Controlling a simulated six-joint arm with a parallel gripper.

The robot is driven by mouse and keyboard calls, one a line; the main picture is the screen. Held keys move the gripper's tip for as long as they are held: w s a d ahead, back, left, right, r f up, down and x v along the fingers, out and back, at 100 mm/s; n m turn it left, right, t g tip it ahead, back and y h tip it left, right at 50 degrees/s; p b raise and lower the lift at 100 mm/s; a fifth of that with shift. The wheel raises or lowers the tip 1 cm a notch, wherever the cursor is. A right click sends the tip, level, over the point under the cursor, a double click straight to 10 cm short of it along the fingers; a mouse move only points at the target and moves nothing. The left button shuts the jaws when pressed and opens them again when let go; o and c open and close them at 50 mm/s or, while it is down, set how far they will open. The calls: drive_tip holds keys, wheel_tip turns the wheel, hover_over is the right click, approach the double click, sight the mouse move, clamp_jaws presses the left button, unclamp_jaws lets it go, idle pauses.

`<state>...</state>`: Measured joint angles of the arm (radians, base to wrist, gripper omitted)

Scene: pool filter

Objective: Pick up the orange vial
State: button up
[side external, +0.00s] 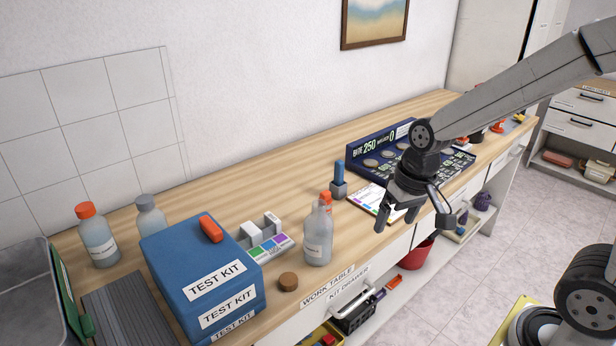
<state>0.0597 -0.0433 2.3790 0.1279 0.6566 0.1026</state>
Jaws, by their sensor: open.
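A small orange piece (211,228), which looks like the orange vial, lies on top of the stacked blue test kit boxes (190,250) at the lower left. My gripper (412,222) hangs over the front edge of the work table, right of the clear bottle. Its fingers point down, spread apart, with nothing seen between them. It is well to the right of the orange piece and apart from it.
A clear bottle (318,236) stands between my gripper and the boxes, with an orange cap (326,197) behind its neck. A brown cork (288,281), a colour chart (268,248) and an orange-capped bottle (97,236) are near the boxes. A dark blue display (372,160) stands behind my gripper.

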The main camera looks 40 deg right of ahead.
drive_tip(key=w+d+m+t+y, duration=0.2)
drive_tip(key=w+d+m+y, duration=0.45)
drive_tip(key=w+m, duration=0.45)
drive_tip(key=w+d+m+t+y, duration=0.2)
drive_tip(key=w+d+m+y, duration=0.3)
drive_tip(key=w+d+m, duration=0.5)
drive_tip(key=shift+n+g, duration=0.4)
drive_tip(key=shift+n, duration=0.4)
drive_tip(key=a+f, duration=0.1)
drive_tip(key=f, duration=0.3)
drive_tip(key=w+a+f, duration=0.1)
drive_tip(key=f, duration=0.4)
drive_tip(key=w+a+f, duration=0.1)
drive_tip(key=f, duration=0.3)
drive_tip(key=shift+w+f, duration=0.15)
drive_tip(key=shift+f, duration=0.15)
drive_tip(key=shift+x, duration=1.25)
drive_tip(key=shift+a, duration=0.1)
drive_tip(key=shift+x, duration=2.55)
